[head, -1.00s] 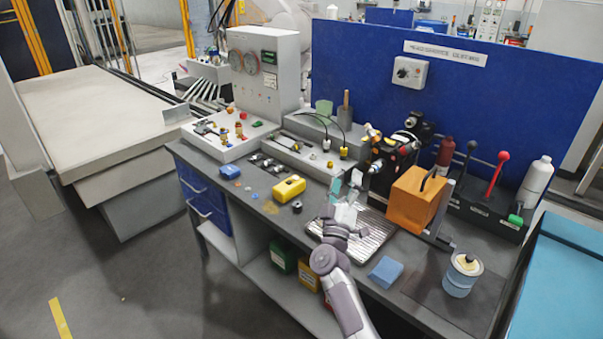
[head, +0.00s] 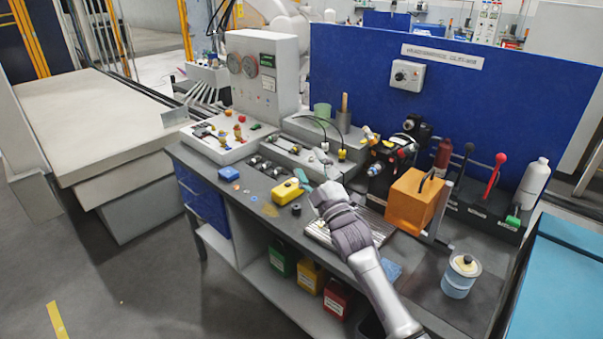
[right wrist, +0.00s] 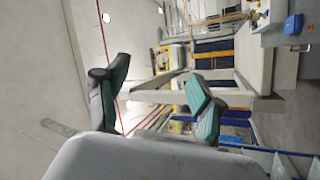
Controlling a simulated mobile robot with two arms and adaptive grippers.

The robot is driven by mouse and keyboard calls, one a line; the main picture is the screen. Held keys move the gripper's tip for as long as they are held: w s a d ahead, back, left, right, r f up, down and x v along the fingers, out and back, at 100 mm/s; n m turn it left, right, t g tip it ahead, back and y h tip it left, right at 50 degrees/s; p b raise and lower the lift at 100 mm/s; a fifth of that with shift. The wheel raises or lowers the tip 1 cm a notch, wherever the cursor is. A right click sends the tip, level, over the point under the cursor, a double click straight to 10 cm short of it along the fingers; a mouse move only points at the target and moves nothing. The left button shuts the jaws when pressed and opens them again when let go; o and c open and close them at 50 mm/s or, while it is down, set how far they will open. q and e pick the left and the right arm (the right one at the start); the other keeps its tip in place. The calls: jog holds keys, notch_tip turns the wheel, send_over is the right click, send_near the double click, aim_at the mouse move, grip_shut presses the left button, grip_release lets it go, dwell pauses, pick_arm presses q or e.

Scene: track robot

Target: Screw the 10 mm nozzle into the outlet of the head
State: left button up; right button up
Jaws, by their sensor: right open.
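The black head assembly (head: 383,172) with red, yellow and orange fittings stands at the back of the bench, before the blue panel. Its outlet is too small to make out. Several small metal pieces lie in a dark rack (head: 262,170) on the left of the bench; I cannot tell which, if any, is the 10 mm nozzle. My right gripper (head: 314,178) is above the bench between the yellow block and the head, partly hidden behind its own wrist. In the right wrist view its two teal-padded fingers (right wrist: 158,95) are wide apart with nothing between them. My left gripper is not in view.
A yellow block (head: 286,192) and a black ring (head: 296,209) lie left of my right gripper. A white-lidded jar (head: 459,280) stands at the front right.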

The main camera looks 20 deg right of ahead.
jog(key=shift+a+f+n+y, duration=0.35)
jog(key=shift+a+n+y, duration=0.25)
jog(key=shift+y, duration=0.25)
jog(key=shift+a+f+n+y, duration=0.3)
jog(key=shift+a+n+y, duration=0.1)
jog(key=shift+a+y, duration=0.35)
jog(key=shift+d, duration=0.1)
